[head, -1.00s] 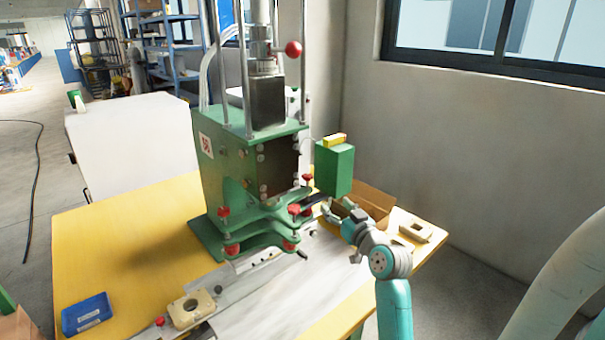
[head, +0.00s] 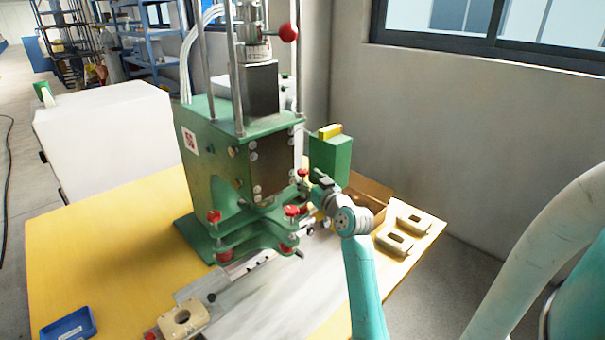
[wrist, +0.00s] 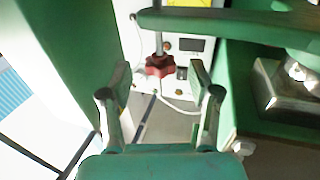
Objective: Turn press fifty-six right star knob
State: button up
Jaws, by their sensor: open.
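The green press (head: 215,150) stands on the yellow table with a "56" label (head: 190,140) on its side. Red star knobs sit around its lower plates: one at left (head: 214,216), one at front (head: 291,210), one at the right rear (head: 303,173). My gripper (head: 318,182) is beside the right rear knob, in front of the green box. In the wrist view a red star knob (wrist: 160,66) on a vertical rod appears between the fingertips of my open gripper (wrist: 160,80). The fingers look apart from it; their exact distance is unclear.
A green box with a yellow top (head: 330,155) stands close behind my gripper. A cardboard box (head: 368,190) and two beige parts (head: 395,242) lie at the right. A green bar (wrist: 230,25) crosses the upper right of the wrist view. A blue tray (head: 68,325) is front left.

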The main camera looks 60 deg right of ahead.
aim_at(305, 176)
jog(key=shift+x, duration=1.7)
jog(key=c, duration=1.2)
